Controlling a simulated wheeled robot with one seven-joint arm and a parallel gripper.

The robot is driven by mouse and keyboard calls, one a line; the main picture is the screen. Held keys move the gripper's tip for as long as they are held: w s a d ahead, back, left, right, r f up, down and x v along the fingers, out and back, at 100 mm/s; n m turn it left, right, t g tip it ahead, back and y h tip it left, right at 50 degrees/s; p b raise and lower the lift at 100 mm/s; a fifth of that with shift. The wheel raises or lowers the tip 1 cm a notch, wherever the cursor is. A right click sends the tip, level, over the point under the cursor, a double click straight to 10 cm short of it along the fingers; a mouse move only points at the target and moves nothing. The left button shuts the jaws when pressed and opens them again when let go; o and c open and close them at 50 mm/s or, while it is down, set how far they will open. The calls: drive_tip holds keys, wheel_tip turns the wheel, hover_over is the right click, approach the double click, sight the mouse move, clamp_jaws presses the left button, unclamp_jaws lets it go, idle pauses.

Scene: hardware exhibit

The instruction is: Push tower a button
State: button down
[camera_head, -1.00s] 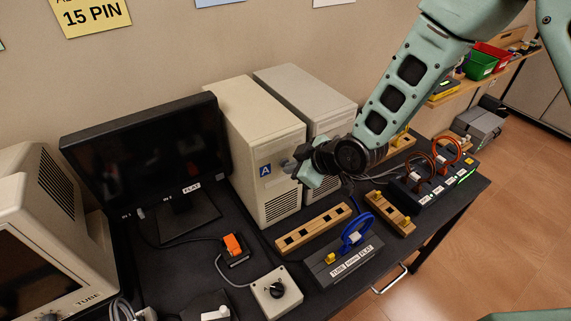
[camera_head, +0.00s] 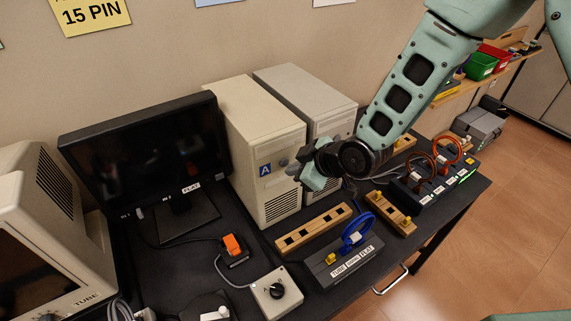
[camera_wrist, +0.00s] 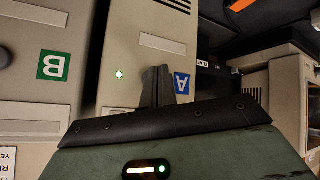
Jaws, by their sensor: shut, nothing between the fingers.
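Tower A (camera_head: 250,130) is a beige computer case with a blue A label (camera_head: 265,170) on its front. A small dark round spot, which looks like its button (camera_head: 283,162), shows right of the label. In the wrist view, tower A (camera_wrist: 150,22) lies sideways with its blue label (camera_wrist: 181,84) and a lit green light (camera_wrist: 119,74). My gripper (camera_head: 291,168) is shut and empty, just in front of tower A's face; contact is not clear. In the wrist view, its fingers (camera_wrist: 155,88) stand between the light and label, hiding the front there.
Tower B (camera_wrist: 35,100), with a green B label, stands beside tower A. A black monitor (camera_head: 150,150) is left. A wooden block (camera_head: 313,229), a switch box (camera_head: 277,292) and a blue-cabled connector box (camera_head: 345,262) lie in front on the dark table.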

drive_tip(key=s+d, duration=0.1)
drive_tip(key=s+d+b, duration=0.1)
drive_tip(key=s, duration=0.1)
drive_tip(key=s+d, duration=0.1)
drive_tip(key=s, duration=0.1)
drive_tip(key=shift+d+b, duration=0.15)
drive_tip(key=shift+b, duration=0.25)
idle(0.4)
drive_tip(key=s+d+r+m+g+h+b, duration=0.2)
drive_tip(key=s+d+r+m+g+h, duration=0.1)
drive_tip(key=s, duration=0.8)
drive_tip(key=s+d+r+m+g+h+b, duration=0.2)
drive_tip(key=s+d+r+m+h+b, duration=0.1)
drive_tip(key=s+d, duration=0.4)
drive_tip(key=s+r, duration=0.1)
drive_tip(key=s, duration=0.2)
drive_tip(key=shift+s+r+g+h+b, duration=0.3)
drive_tip(key=shift+s+r+g+h, duration=0.05)
drive_tip(key=shift+s+g+h, duration=0.05)
drive_tip(key=shift+a, duration=0.15)
